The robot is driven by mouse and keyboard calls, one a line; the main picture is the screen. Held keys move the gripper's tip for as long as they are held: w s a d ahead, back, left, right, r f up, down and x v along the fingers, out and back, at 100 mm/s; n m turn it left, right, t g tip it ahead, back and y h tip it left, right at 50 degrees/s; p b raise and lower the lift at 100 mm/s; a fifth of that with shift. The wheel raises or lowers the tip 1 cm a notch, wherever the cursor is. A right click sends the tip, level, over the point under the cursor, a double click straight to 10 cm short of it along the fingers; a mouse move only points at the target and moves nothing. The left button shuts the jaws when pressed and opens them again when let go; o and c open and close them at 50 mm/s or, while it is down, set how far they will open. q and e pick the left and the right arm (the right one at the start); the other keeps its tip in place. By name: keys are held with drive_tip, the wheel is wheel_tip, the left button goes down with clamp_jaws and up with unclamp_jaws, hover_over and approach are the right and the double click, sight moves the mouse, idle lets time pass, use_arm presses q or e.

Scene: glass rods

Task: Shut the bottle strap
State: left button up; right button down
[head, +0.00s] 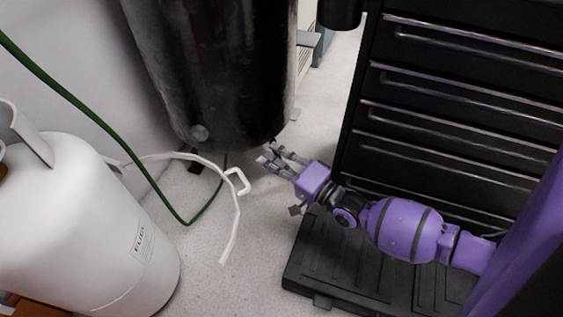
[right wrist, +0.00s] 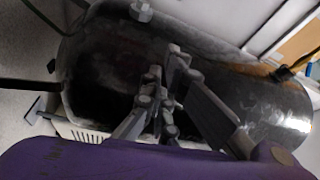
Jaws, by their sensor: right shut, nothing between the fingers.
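The white strap (head: 231,225) stands open in the head view. One band runs right from behind the white bottle (head: 150,240), and a bent piece and a loose hanging end show at its right. The white bottle bears a FUEL label and stands at the lower left. My right gripper (head: 268,158) is shut and empty, to the right of the strap and apart from it, near the bottom of a large dark cylinder (head: 215,75). In the right wrist view its fingers (right wrist: 164,82) are close together in front of the cylinder (right wrist: 95,75); the strap is not clear there. My left gripper is out of view.
A black drawer cabinet (head: 450,85) stands at the right, with a black ribbed platform (head: 350,265) below it, under my right arm. A green hose (head: 75,100) hangs along the wall at left. Speckled floor (head: 205,280) is clear between bottle and platform.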

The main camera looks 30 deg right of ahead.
drive_tip(key=shift+w+a+f, duration=0.1)
drive_tip(key=shift+w+a, duration=0.1)
drive_tip(key=shift+a, duration=0.55)
drive_tip(key=shift+w+a+f, duration=0.1)
drive_tip(key=shift+w+a, duration=0.15)
drive_tip(key=shift+a, duration=0.45)
drive_tip(key=shift+w+a+f, duration=0.1)
drive_tip(key=shift+w+a, duration=0.1)
drive_tip(key=shift+a, duration=0.55)
